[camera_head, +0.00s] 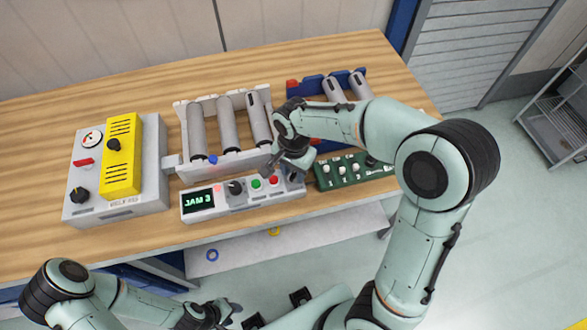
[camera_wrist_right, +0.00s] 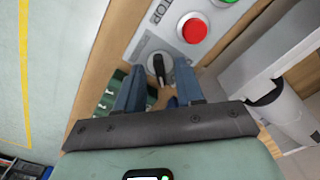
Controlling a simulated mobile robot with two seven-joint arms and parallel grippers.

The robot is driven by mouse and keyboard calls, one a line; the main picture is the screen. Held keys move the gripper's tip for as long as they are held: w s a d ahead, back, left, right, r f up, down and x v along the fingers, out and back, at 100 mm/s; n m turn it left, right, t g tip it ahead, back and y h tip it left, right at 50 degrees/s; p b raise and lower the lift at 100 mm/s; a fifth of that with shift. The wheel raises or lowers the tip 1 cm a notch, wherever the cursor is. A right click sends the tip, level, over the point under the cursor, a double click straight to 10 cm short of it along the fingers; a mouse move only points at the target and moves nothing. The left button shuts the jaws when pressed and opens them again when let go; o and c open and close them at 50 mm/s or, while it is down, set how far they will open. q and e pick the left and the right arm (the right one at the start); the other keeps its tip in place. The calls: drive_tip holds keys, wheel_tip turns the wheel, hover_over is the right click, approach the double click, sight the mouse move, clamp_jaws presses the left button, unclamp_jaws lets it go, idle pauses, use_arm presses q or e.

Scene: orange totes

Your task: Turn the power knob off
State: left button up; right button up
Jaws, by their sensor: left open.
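The grey control panel (camera_head: 216,211) has a screen reading "JAM 3", a dark knob (camera_head: 235,187), a green button (camera_head: 256,184) and a red button (camera_head: 273,181). In the right wrist view, a black knob (camera_wrist_right: 157,68) on a pale round base sits next to the red button (camera_wrist_right: 193,30). I cannot read which knob is marked power. My right gripper (camera_head: 280,174) is over the panel's right end. In its wrist view the fingers (camera_wrist_right: 158,80) are apart, with the black knob between them; contact is unclear. My left gripper (camera_head: 224,308) is open and empty below the table's front edge.
A grey box (camera_head: 146,198) with a yellow cover (camera_head: 121,165), gauge and knobs stands at left. A roller conveyor (camera_head: 228,125) lies behind the panel. A green switch board (camera_head: 330,180) lies close on its right. The table's front left is clear.

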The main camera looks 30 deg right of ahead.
clamp_jaws()
drive_tip(key=shift+n, duration=0.4)
drive_tip(key=n, duration=0.3)
drive_tip(key=shift+n, duration=0.3)
drive_tip(key=n, duration=0.9)
drive_tip(key=shift+n, duration=2.3)
